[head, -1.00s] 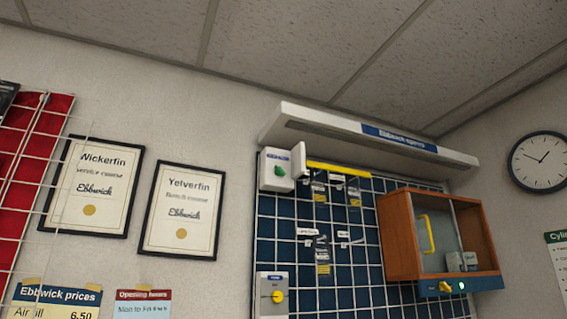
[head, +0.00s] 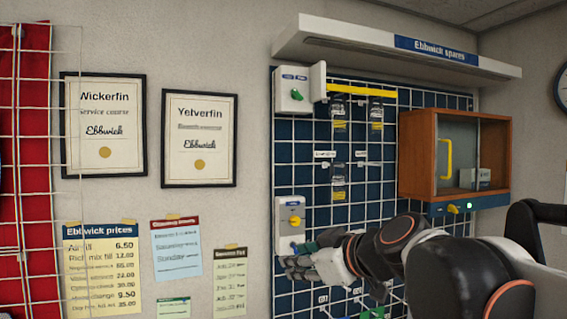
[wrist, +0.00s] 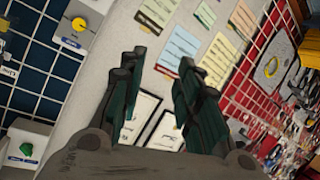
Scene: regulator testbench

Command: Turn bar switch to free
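A white switch box (head: 293,92) with a green knob (head: 297,96) hangs at the top left of the blue grid panel, beside a horizontal yellow bar (head: 362,90). A second white box (head: 290,216) with a yellow knob (head: 295,221) hangs lower. Their lettering is too small to read, so I cannot tell the green knob's setting. My gripper (head: 300,262) is below the yellow-knob box in the head view, well below the green knob. In the wrist view my gripper (wrist: 160,68) is open and empty, with the green knob (wrist: 26,149) at lower left.
A wooden cabinet (head: 418,155) with a yellow handle and a yellow knob below is at right. A white shelf (head: 350,38) overhangs the panel. Packets hang under the yellow bar. Framed certificates (head: 104,125) and price sheets are on the wall at left.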

